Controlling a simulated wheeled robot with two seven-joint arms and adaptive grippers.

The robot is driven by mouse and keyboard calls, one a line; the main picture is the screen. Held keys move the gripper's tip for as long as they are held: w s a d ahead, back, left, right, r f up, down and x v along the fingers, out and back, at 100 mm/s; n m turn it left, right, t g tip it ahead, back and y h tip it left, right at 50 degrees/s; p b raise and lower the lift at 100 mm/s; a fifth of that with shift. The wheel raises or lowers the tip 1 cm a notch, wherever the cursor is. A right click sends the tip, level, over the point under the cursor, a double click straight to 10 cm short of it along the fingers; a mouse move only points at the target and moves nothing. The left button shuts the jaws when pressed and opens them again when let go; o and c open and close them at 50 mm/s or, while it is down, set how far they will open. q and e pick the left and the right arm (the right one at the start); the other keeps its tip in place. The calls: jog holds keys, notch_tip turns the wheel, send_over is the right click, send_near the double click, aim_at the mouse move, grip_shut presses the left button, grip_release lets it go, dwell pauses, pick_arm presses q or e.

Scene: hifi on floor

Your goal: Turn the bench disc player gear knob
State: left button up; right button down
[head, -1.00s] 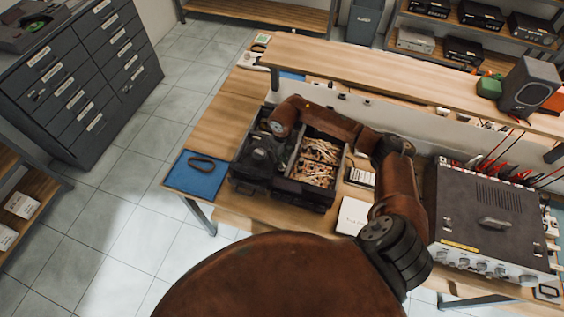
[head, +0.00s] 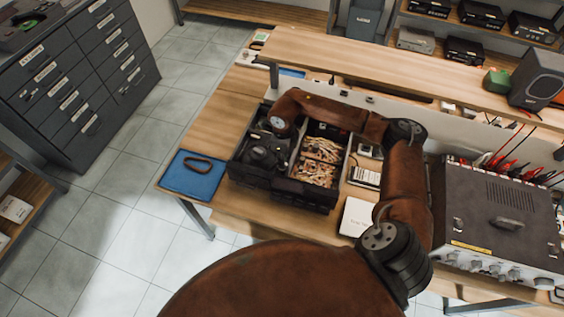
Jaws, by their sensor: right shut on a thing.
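An open black case (head: 310,190), apparently the disc player, sits on the wooden bench. Its right section holds a pile of light wooden-looking pieces (head: 318,163), and its left section holds dark parts. My right gripper (head: 262,158) reaches down into the left section from the brown arm above. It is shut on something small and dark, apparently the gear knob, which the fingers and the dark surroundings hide. My left gripper is not in view.
A blue mat (head: 192,176) with a black ring lies left of the case. A white box (head: 356,216) and a grey instrument (head: 495,215) with front knobs stand to the right. A raised shelf (head: 400,78) runs behind. Tiled floor is free at left.

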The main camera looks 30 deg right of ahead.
dwell(0.3)
jog(key=c, duration=2.3)
grip_release()
notch_tip(320, 180, up, 12)
